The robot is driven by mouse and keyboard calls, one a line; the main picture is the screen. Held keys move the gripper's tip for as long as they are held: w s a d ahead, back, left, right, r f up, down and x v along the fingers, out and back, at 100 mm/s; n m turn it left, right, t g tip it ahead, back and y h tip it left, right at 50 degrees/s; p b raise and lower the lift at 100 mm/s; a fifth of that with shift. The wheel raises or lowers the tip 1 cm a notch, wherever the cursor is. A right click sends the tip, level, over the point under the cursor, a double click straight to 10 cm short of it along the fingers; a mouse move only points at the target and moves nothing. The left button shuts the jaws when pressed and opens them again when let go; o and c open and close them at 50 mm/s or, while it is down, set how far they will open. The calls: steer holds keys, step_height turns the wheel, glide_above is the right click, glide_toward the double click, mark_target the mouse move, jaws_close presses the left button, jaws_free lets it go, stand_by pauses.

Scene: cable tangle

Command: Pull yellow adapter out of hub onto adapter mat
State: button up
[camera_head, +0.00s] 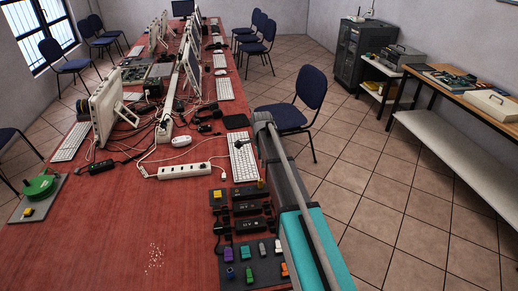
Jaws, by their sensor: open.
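A small yellow piece (217,194) sits on a dark square block (217,203) at the front right of the red table; it may be the yellow adapter, and I cannot tell whether that block is the hub. A dark mat (238,284) nearer the camera holds several coloured adapters: a purple one (228,254), a green one (245,252), a grey one (262,249), an orange one (284,269) and others. My teal and grey arm crosses the right side of this area and covers part of the mat. The gripper itself does not show.
A white power strip (185,171), a keyboard (243,158) and black boxes (251,225) lie nearby. Cables tangle around monitors (108,105) farther back. A green reel (40,186) stands at left. The front middle is bare except for crumbs (154,257). A blue chair (299,103) stands at right.

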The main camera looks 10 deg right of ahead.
mark_target(260, 180)
steer(key=shift+w+r, duration=0.25)
steer(key=shift+w, duration=0.5)
steer(key=shift+f, duration=0.1)
step_height(260, 180, down, 14)
steer(key=b, duration=1.3)
steer(key=shift+r+b, duration=0.2)
steer(key=shift+b, duration=0.15)
jaws_close()
stand_by(0.3)
